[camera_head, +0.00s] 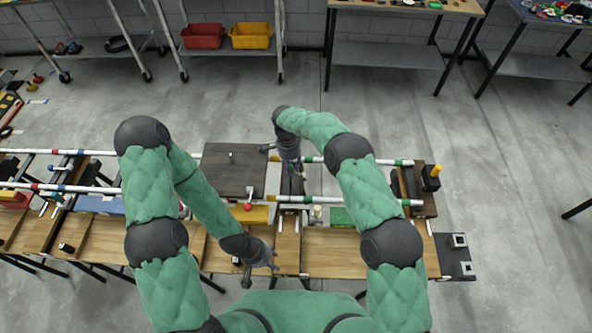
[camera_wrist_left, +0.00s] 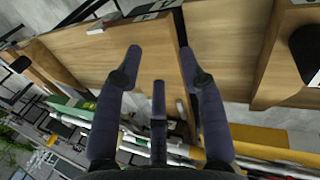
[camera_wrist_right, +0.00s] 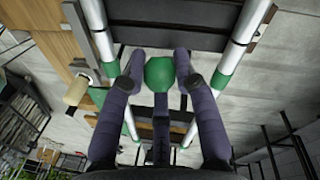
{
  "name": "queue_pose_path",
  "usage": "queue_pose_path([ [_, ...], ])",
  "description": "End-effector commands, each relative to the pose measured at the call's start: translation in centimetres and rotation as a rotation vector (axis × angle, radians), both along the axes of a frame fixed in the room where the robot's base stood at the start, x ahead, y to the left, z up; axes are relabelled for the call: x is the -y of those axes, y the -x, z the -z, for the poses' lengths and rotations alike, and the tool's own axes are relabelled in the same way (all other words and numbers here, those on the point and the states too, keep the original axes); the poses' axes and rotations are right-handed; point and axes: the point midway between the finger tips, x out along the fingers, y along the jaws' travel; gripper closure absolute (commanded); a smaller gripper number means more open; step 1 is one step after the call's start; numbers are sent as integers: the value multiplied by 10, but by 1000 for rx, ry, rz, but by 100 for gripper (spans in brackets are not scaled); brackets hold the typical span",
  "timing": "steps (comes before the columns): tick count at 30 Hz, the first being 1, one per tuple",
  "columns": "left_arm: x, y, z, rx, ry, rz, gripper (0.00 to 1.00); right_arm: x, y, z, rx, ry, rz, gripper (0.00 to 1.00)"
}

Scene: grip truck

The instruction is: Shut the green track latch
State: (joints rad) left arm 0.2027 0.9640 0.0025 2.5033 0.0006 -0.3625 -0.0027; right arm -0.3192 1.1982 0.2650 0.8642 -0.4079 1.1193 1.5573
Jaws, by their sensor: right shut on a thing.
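The green latch's round knob (camera_wrist_right: 160,73) sits between the fingertips of my right gripper (camera_wrist_right: 160,64) in the right wrist view. The right gripper is shut on it. In the head view my right gripper (camera_head: 294,166) reaches down between the two white rails, and the knob is mostly hidden there. White rails with green bands (camera_wrist_right: 236,48) run on both sides of the knob. My left gripper (camera_head: 262,262) is low over the wooden table front. In the left wrist view its fingers (camera_wrist_left: 162,52) are apart with nothing between them.
A dark square plate (camera_head: 232,165) lies left of the right gripper. A red ball knob (camera_head: 248,207) stands in front of it. A dark block with a yellow post (camera_head: 432,180) closes the rails' right end. Wooden boards (camera_head: 340,245) line the front. Open floor lies behind.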

Motion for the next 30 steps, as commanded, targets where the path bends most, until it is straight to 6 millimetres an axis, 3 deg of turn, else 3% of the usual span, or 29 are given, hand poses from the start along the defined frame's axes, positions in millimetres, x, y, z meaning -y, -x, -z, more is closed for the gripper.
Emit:
queue_pose_path([
  [1,0,0,10,0,0,0,60,-6,4,9,-6,24,-5,100],
  [9,0,0,27,0,0,0,60,-12,4,13,-9,121,-4,100],
  [25,0,0,29,0,0,0,60,-14,6,13,-13,146,-3,100],
  [30,0,-7,27,23,-11,15,100,-14,6,14,-14,146,-4,100],
])
